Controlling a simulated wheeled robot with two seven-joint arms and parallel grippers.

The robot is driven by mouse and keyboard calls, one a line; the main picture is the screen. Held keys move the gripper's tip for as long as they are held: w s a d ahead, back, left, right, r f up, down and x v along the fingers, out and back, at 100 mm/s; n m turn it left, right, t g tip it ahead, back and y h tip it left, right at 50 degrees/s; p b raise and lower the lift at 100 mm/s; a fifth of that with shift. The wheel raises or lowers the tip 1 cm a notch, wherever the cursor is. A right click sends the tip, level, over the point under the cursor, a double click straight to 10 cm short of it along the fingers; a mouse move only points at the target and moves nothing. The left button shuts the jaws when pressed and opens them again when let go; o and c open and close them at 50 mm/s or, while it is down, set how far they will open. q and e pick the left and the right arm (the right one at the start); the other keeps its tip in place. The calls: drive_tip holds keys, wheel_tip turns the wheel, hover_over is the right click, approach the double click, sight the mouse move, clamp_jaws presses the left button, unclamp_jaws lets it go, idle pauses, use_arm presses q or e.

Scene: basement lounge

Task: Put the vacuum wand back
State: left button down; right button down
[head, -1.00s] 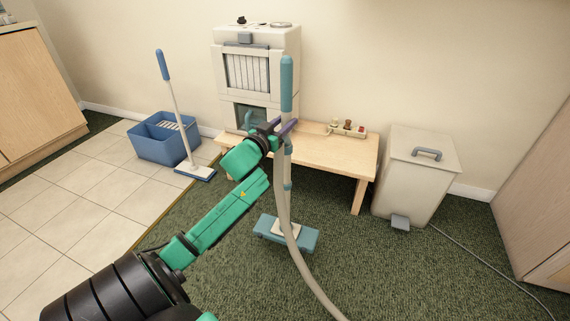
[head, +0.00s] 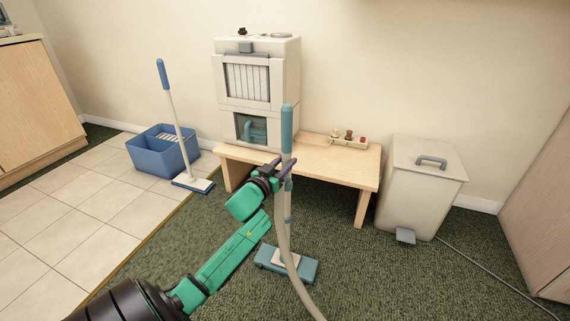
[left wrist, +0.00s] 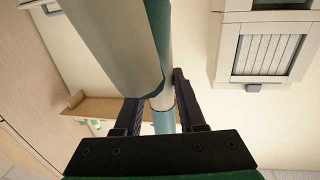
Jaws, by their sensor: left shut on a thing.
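The vacuum wand (head: 287,132) stands nearly upright in front of the low bench, with a teal handle on top and a beige hose (head: 284,235) running down to the bottom edge. Its teal floor head (head: 303,270) is at the carpet; I cannot tell whether it touches. My left gripper (head: 285,172) is shut on the wand below the handle. In the left wrist view the wand (left wrist: 163,118) passes between the fingers of the gripper (left wrist: 160,115), with the hose in front. My right gripper is out of view.
A cream unit with a grille (head: 255,85) stands on the wooden bench (head: 310,158), beside a small tray (head: 348,143). A pedal bin (head: 420,190) stands right, with a cord on the carpet. A blue bucket (head: 160,155) and mop (head: 176,120) are on the tiles at left.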

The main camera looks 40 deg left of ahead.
use_arm(q)
drive_tip(key=c, duration=0.5)
unclamp_jaws()
drive_tip(key=shift+r, duration=0.1)
